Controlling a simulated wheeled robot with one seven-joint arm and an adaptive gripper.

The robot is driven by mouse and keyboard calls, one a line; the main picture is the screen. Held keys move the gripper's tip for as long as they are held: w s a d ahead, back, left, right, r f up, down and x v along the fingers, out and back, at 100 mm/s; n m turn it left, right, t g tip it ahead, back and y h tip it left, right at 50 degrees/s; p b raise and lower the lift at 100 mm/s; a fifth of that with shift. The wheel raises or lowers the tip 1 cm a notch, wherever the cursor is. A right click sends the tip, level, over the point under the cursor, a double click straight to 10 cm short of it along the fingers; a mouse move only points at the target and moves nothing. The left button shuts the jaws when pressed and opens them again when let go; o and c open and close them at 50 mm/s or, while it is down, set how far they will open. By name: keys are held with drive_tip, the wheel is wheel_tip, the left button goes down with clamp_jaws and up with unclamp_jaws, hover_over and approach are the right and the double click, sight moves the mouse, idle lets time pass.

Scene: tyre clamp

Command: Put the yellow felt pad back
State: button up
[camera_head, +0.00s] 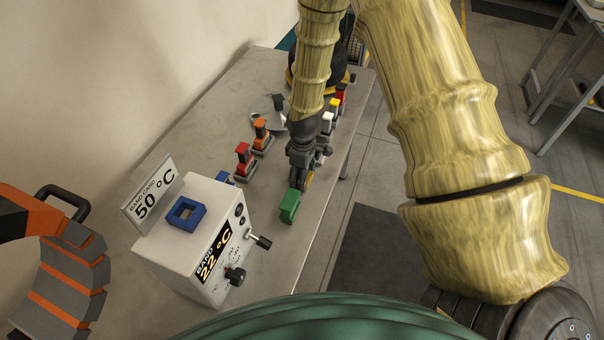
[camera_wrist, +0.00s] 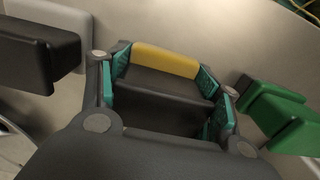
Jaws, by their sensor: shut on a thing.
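In the wrist view, my gripper (camera_wrist: 165,100) is shut on a dark block with a yellow strip, which appears to be the yellow felt pad (camera_wrist: 165,60). The teal finger pads press on its two ends. In the head view, my gripper (camera_head: 304,172) points down low over the grey bench, with a small yellowish edge of the held pad (camera_head: 309,179) showing beside the fingers. The fingers hide most of it, and I cannot tell whether it touches the bench. A green block (camera_head: 289,205) stands just in front of my gripper and also shows right in the wrist view (camera_wrist: 280,118).
Red (camera_head: 243,160) and orange (camera_head: 260,133) blocks stand left of my gripper. White (camera_head: 327,122), yellow (camera_head: 334,104) and red (camera_head: 341,92) pieces stand behind it to the right. A white control box (camera_head: 195,235) reading 22 °C stands front left. The bench (camera_head: 215,105) is clear at back left.

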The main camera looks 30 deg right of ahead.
sight(308, 179)
drive_tip(key=shift+s+r, duration=0.35)
drive_tip(key=shift+s, duration=0.45)
drive_tip(key=shift+s+r, duration=0.3)
drive_tip(key=shift+s, duration=0.45)
drive_tip(key=o, duration=0.7)
drive_tip(key=shift+w+f, duration=0.8)
drive_tip(key=o, duration=0.3)
drive_tip(key=shift+w, duration=0.15)
drive_tip(key=shift+s+r, duration=0.3)
drive_tip(key=shift+s, duration=0.15)
drive_tip(key=shift+w, duration=0.25)
drive_tip(key=shift+r, duration=0.2)
drive_tip(key=shift+s+r+b, duration=0.1)
drive_tip(key=shift+r+b, duration=1.65)
drive_tip(key=shift+r, duration=4.25)
